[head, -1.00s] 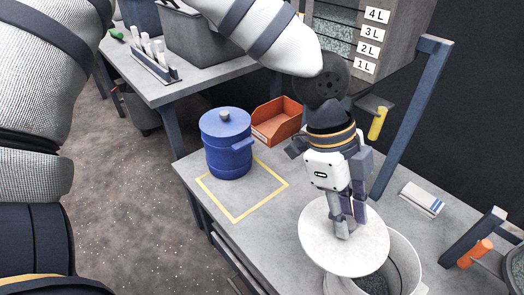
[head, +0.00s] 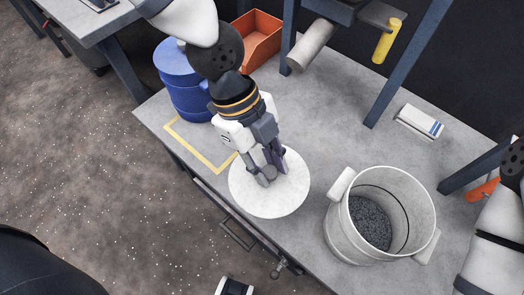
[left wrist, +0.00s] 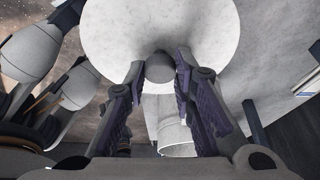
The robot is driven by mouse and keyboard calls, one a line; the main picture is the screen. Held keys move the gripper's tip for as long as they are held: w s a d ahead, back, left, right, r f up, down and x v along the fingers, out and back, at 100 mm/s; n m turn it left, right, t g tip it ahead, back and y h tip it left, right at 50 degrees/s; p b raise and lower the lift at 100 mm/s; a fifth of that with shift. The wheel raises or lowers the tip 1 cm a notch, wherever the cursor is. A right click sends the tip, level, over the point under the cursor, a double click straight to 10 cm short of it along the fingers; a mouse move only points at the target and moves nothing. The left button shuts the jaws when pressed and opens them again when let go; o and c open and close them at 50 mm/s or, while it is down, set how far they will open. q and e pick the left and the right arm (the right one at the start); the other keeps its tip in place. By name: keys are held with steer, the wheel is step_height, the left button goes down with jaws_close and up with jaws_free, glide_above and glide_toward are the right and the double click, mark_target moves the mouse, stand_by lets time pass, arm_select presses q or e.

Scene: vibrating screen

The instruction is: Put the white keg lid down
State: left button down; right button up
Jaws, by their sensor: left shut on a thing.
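The white keg lid (head: 290,199) is a round disc left of the open white keg (head: 343,245), overlapping the table's front edge in the head view. My left gripper (head: 268,174) is over it from above, shut on its knob. In the left wrist view the grey knob (left wrist: 159,67) sits between the purple finger pads, with the lid (left wrist: 115,30) spread behind it. I cannot tell whether the lid touches the table. The keg stands uncovered with dark granules inside. My right arm shows at the right edge; its gripper is out of view.
A blue lidded keg (head: 172,75) stands at the back left by a yellow taped outline (head: 195,143). An orange bin (head: 262,38) is behind my left arm. A white-and-blue pack (head: 419,123) lies at the right. Bare table (head: 330,140) lies behind the lid and keg.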

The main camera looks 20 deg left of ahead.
arm_select(q)
steer(key=w+a+f, duration=0.1)
steer(key=w+f, duration=0.1)
steer(key=w+a+f+b, duration=0.1)
steer(key=w+f, duration=0.2)
steer(key=w+a+f, duration=0.1)
steer(key=w+f, duration=0.1)
steer(key=shift+w+a+f+b, duration=0.15)
steer(key=shift+w+b, duration=0.15)
steer(key=shift+b, duration=0.05)
steer(key=f, duration=0.3)
steer(key=shift+w+a+f+b, duration=0.1)
steer(key=shift+w+f+b, duration=0.15)
steer(key=shift+f+b, duration=0.1)
steer(key=shift+r, duration=0.15)
arm_select(e)
steer(key=s+f, duration=0.2)
steer(key=shift+f+g, duration=0.3)
steer(key=shift+f, duration=0.05)
arm_select(q)
steer(key=c, duration=1.8)
jaws_free()
steer(key=shift+f, duration=0.2)
steer(key=o, duration=0.5)
steer(key=shift+c, duration=0.2)
